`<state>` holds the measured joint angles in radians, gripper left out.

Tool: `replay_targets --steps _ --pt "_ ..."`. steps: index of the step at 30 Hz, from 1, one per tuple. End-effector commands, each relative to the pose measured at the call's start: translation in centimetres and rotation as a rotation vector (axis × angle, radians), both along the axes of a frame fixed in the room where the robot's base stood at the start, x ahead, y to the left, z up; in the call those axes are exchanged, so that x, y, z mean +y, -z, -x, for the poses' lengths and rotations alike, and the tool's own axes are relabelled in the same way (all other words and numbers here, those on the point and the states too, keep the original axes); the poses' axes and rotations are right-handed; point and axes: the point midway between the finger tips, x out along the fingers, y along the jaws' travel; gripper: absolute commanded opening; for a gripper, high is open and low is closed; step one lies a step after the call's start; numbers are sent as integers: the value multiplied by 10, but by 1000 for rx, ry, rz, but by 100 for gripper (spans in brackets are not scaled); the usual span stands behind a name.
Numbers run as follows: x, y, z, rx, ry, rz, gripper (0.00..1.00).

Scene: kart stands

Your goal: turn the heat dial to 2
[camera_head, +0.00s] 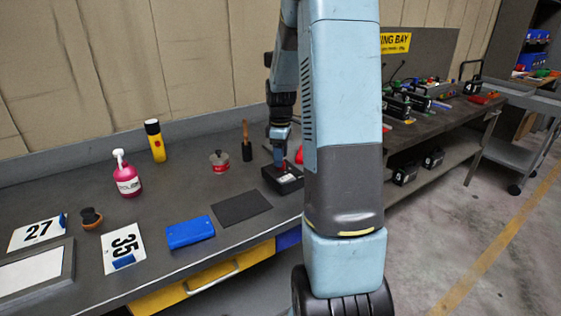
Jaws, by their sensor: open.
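A small black box (284,181) with a pale label sits on the grey bench, just left of my arm. It may be the unit with the heat dial, but the dial and its numbers are too small or hidden to read. My gripper (279,160) is open and points down at the back of this box, close above it. I cannot tell whether the fingers touch or surround anything. My own arm covers the box's right side.
A black mat (241,208), a blue case (190,232), a lidded pot (219,162), a brush (246,142), a pink bottle (127,178) and a yellow torch (155,141) stand left. A red object (299,156) is behind the box. Number plates (123,247) lie at front left.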

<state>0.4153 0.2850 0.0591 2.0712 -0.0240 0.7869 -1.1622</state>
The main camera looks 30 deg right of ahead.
Motion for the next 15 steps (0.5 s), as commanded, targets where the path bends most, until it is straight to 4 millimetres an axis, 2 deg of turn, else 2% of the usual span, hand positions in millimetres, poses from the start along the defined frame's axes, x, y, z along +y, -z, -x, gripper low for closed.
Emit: replay_targets --steps 6,15 --pt "0 21 0 0 0 0 59" --pt "0 25 0 -1 1 1 59"
